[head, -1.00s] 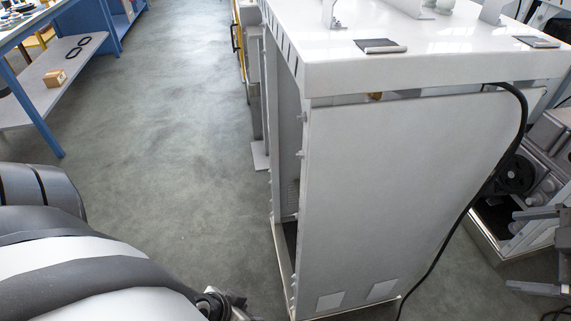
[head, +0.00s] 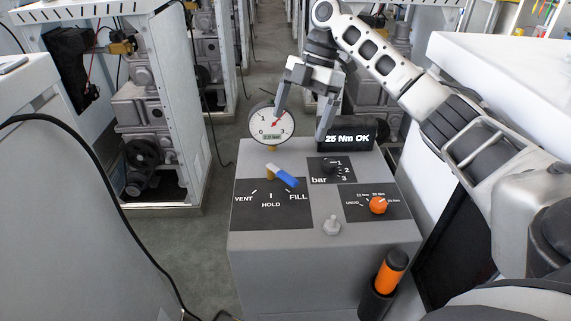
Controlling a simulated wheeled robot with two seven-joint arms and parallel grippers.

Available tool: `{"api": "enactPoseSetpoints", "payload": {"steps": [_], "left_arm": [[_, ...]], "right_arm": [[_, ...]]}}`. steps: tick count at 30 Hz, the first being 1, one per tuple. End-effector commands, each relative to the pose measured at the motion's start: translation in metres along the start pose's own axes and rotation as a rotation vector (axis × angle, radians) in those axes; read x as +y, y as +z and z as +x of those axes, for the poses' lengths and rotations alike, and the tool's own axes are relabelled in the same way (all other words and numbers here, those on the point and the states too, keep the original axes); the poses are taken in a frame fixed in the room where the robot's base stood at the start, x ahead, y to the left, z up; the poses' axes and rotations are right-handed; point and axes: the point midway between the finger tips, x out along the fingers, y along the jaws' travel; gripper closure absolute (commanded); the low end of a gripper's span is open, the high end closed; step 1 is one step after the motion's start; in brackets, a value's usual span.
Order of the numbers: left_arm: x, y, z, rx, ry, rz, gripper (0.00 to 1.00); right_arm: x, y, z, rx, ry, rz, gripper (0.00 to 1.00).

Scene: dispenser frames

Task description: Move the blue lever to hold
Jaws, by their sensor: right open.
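The blue lever (head: 285,180) is on a dark panel (head: 251,216) on top of a grey cabinet (head: 290,250). The panel is marked VENT, HOLD and FILL. The lever's blue handle slants down to the right from its brass-coloured base, towards FILL. My right gripper (head: 301,127) is open and empty. It shows behind and above the lever, one finger near the round gauge (head: 272,124) and the other near the display. Whether its fingers touch anything is unclear. My left gripper is out of view.
The display (head: 346,138) reads "25 Nm OK". A black bar knob (head: 330,165), an orange knob (head: 378,204) and a small grey knob (head: 332,225) are right of the lever. An orange-and-black handle (head: 391,272) stands at the cabinet's front right.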

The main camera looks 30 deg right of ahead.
Motion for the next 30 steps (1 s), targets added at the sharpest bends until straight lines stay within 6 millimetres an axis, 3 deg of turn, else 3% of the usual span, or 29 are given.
{"api": "enactPoseSetpoints", "payload": {"steps": [9,15,28,29,30], "left_arm": [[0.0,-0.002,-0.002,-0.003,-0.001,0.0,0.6],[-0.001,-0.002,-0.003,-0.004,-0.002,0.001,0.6],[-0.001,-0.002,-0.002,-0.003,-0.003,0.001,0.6],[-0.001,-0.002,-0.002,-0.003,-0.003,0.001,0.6],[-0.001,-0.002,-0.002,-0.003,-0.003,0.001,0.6]], "right_arm": [[-0.001,0.0,0.069,0.0,-0.004,0.0,0.0],[0.0,-0.001,0.097,-0.001,-0.001,-0.001,0.0],[0.0,0.0,0.108,-0.001,0.002,-0.001,0.0],[0.0,0.0,0.108,-0.001,0.002,-0.001,0.03],[0.0,0.0,0.108,-0.001,0.002,-0.001,0.14]]}}
